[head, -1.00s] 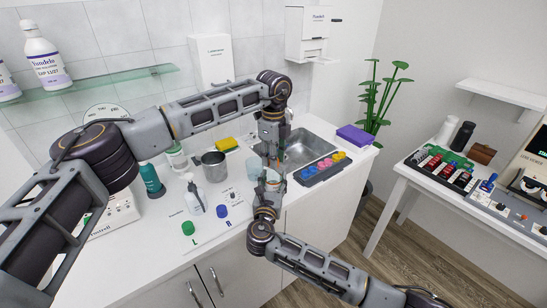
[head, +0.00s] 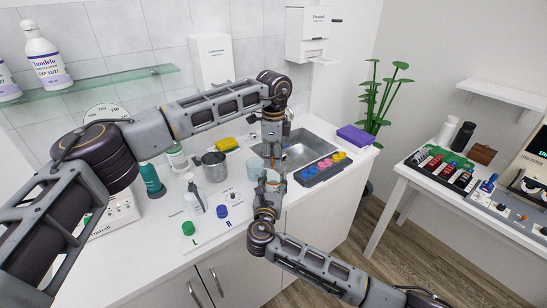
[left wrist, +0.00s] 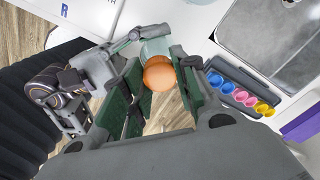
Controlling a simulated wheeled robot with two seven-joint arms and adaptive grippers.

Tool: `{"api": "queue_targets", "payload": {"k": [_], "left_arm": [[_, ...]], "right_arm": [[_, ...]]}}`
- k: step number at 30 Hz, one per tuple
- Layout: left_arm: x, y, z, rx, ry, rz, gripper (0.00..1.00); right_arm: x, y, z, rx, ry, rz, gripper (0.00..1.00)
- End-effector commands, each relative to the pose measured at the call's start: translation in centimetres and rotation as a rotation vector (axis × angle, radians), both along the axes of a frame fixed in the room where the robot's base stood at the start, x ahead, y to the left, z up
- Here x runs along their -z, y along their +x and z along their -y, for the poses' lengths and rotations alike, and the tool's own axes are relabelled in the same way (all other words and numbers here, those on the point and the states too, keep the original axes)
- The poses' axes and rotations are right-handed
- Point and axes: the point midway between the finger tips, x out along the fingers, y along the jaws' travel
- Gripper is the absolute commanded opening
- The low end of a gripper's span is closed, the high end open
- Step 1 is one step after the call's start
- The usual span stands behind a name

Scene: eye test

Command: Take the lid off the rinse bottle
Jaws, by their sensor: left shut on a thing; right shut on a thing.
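The rinse bottle (head: 272,176) is pale and translucent and stands upright over the counter's front edge, largely hidden by my grippers. My right gripper (head: 267,188) is shut on it from below. My left gripper (head: 273,159) points down just above it, its fingers shut. In the left wrist view, a round orange lid (left wrist: 159,76) sits between the left gripper's fingers (left wrist: 158,88). Part of the pale bottle (left wrist: 155,47) shows beyond the lid. I cannot tell whether lid and bottle still touch.
A dark tray of coloured cups (head: 322,168) and the sink (head: 305,150) lie to the right. Floor lies below.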

Motion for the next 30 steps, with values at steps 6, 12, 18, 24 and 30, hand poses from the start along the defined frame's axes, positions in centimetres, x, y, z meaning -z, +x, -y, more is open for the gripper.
{"api": "queue_targets", "payload": {"k": [6,12,18,24,30], "left_arm": [[0.0,0.0,0.0,0.000,0.000,0.000,0.01],[-0.1,0.0,0.0,0.001,0.000,0.000,0.01],[-0.6,0.0,0.0,0.001,0.000,0.001,0.01],[-1.0,0.0,0.0,0.001,0.000,0.001,0.01],[-1.4,0.0,0.0,0.001,0.000,0.001,0.01]], "right_arm": [[0.1,0.0,0.0,0.000,0.000,-0.001,0.00],[0.1,0.0,0.0,0.001,0.000,-0.001,0.00],[0.1,0.0,0.0,0.001,0.000,-0.001,0.00],[0.1,0.0,0.1,0.001,-0.001,-0.001,0.00],[0.1,0.0,0.1,0.001,-0.001,-0.001,0.00]]}}
